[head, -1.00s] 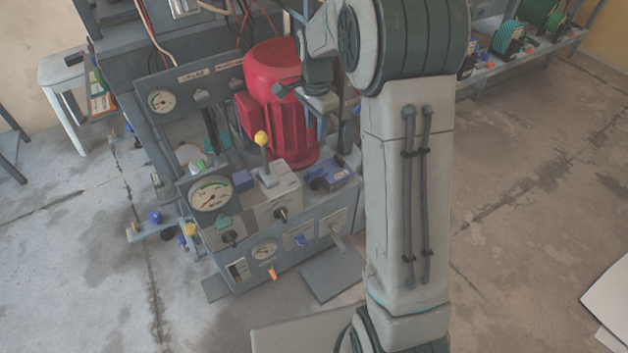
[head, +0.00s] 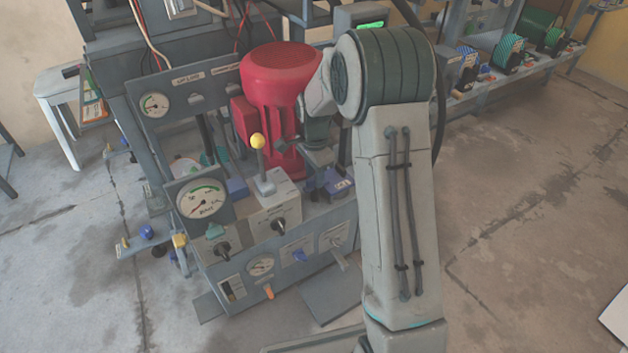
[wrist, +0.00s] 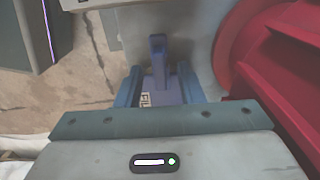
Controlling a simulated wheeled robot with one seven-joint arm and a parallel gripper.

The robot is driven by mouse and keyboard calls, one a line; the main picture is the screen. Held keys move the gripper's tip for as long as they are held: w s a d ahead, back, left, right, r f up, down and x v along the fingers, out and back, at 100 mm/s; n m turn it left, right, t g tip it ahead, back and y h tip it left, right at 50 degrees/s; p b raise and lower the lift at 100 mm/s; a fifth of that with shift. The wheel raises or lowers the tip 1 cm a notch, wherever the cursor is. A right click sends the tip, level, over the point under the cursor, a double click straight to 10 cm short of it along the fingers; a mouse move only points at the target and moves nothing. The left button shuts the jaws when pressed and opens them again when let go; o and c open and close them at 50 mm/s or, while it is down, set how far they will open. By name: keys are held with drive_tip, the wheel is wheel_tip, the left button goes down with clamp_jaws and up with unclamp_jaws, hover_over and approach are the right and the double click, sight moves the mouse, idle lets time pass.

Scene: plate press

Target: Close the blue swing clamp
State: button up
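The blue swing clamp (head: 338,183) sits on the right end of the press top, just right of the red motor; part of it is hidden by my arm in the head view. In the wrist view the clamp (wrist: 160,88) is violet-blue, with a pale label on its base and a narrow lever pointing up the picture. My gripper (wrist: 159,80) is open, its two blue-grey fingers on either side of the clamp. I cannot tell whether they touch it.
The red motor (head: 276,95) stands close beside my gripper, and it fills the right of the wrist view (wrist: 285,75). A yellow-knobbed lever (head: 258,142) rises from a grey box left of the clamp. A gauge (head: 203,200) stands at the front left.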

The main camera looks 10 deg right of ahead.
drive_tip(key=shift+f, duration=0.45)
clamp_jaws()
